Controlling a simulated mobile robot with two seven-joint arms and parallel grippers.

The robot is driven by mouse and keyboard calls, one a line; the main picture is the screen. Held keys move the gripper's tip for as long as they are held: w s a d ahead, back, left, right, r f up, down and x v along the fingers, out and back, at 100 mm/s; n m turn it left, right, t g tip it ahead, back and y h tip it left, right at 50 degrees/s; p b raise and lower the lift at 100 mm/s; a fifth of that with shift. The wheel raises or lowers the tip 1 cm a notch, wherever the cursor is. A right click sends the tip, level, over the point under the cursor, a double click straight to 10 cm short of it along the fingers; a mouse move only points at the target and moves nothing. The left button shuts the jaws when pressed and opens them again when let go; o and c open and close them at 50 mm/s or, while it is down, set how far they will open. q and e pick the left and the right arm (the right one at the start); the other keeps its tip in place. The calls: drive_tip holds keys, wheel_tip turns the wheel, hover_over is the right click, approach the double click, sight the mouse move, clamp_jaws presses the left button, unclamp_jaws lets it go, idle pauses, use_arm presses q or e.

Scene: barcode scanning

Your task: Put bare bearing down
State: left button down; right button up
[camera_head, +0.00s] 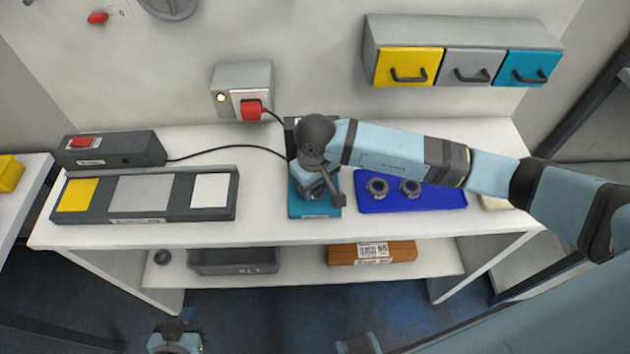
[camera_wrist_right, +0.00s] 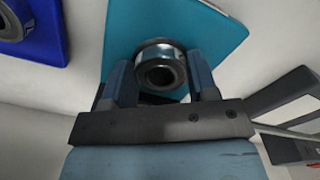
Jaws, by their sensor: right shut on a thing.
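A bare bearing (camera_wrist_right: 161,54), a dark ring with a shiny metal band, sits between the fingers of my right gripper (camera_wrist_right: 160,82) in the right wrist view. My right gripper is shut on it, over the teal mat (camera_wrist_right: 215,35). In the head view, my right gripper (camera_head: 319,190) points down over the teal mat (camera_head: 300,210), and hides most of the bearing and part of the mat. Whether the bearing touches the mat is unclear. My left gripper (camera_head: 176,338) is at the bottom edge, low in front of the bench; its finger gap is unclear.
A blue tray (camera_head: 440,200) with two bearings (camera_head: 377,187) lies right of the mat. A dark panel (camera_head: 145,215) with yellow, grey and white squares is at the left. A cable runs behind the mat. A grey bin (camera_head: 235,261) and an orange-brown box (camera_head: 345,252) are on the lower shelf.

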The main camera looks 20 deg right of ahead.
drive_tip(key=shift+f+b, duration=0.15)
drive_tip(key=shift+b, duration=0.15)
drive_tip(key=o, duration=1.1)
drive_tip(key=shift+c, duration=0.2)
drive_tip(key=shift+r, duration=0.2)
drive_tip(key=shift+w+r, duration=0.1)
drive_tip(key=shift+r, duration=0.15)
wheel_tip(320, 180, up, 12)
drive_tip(key=b, duration=0.2)
drive_tip(key=shift+f, duration=0.25)
